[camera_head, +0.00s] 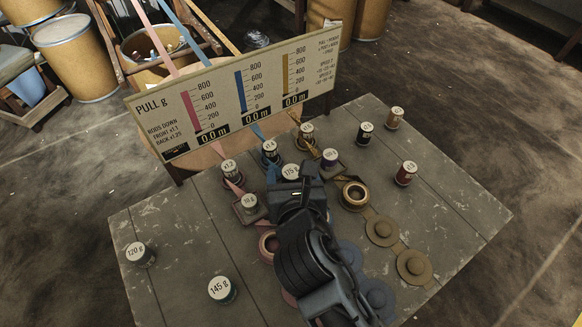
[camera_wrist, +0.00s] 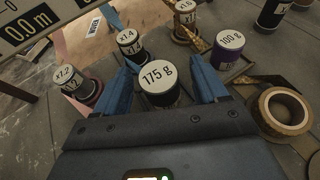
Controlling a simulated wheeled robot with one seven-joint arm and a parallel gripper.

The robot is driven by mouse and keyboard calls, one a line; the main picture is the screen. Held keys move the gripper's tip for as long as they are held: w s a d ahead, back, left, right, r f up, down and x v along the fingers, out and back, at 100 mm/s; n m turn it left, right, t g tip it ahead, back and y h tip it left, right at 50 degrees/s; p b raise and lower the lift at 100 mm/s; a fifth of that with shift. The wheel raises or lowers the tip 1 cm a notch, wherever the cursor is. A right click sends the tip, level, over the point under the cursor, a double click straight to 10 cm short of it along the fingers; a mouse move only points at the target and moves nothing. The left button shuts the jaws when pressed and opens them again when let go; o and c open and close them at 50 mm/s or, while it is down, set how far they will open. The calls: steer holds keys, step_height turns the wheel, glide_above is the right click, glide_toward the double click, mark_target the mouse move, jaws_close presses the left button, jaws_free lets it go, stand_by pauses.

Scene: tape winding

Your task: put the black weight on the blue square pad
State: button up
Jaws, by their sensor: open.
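The black weight (camera_wrist: 157,88), with a white top labelled 175 g, stands upright between the two fingers of my gripper (camera_wrist: 165,72) in the wrist view. The fingers are open, one on each side of it, with a gap visible at the right. In the head view the weight's label (camera_head: 290,172) shows just beyond my gripper (camera_head: 292,182), which covers most of its body. The blue square pad cannot be made out; the weight and my gripper cover the place where the blue strip leads, so I cannot tell exactly how the weight sits on it.
A purple 100 g weight (camera_head: 329,158) stands to the right and a tape roll (camera_head: 353,195) beside it. Another weight (camera_head: 249,203) is on the left. Labelled posts, including the x1.4 post (camera_wrist: 130,45), stand behind. A scale board (camera_head: 240,90) rises at the back.

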steer(key=v, duration=1)
